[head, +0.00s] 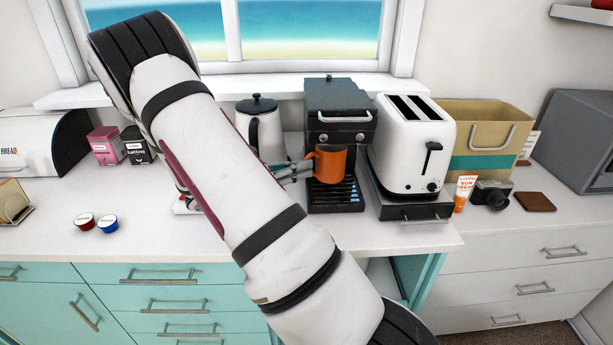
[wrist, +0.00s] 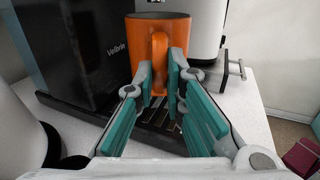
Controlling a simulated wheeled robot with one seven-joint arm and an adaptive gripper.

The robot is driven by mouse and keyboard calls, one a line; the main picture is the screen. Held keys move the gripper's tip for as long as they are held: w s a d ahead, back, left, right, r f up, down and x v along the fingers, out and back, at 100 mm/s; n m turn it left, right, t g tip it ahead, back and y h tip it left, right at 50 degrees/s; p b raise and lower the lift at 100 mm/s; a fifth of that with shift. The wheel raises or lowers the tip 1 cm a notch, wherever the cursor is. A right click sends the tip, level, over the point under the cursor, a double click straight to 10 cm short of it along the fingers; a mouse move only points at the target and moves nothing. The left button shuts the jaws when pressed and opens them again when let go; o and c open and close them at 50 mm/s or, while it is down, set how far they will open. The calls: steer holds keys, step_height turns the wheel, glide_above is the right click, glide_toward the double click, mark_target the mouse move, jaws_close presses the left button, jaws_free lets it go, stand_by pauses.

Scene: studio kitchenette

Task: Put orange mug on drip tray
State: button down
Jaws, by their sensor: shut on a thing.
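The orange mug (head: 330,164) is upright at the front of the dark coffee machine (head: 340,112), over the slatted drip tray (head: 337,196). My gripper (head: 296,171) reaches in from the left and is shut on the mug's handle. In the wrist view the mug (wrist: 158,50) stands ahead, with its handle between the fingertips of my gripper (wrist: 160,88). The drip tray (wrist: 160,115) shows below the fingers. I cannot tell whether the mug's base touches the tray.
A white toaster (head: 412,145) stands close to the right of the coffee machine. A grey-white kettle (head: 262,132) is at its left, behind my arm. A sunscreen tube (head: 464,191) and a camera (head: 491,195) lie further right. The counter at left front is mostly clear, except for two small pods (head: 84,221).

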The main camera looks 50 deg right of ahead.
steer(key=shift+x, duration=1)
steer(key=f, duration=0.3)
steer(key=shift+w, duration=0.2)
steer(key=shift+f, duration=0.35)
steer(key=shift+f, duration=0.1)
steer(key=c, duration=1.7)
jaws_free()
steer(key=shift+o, duration=0.2)
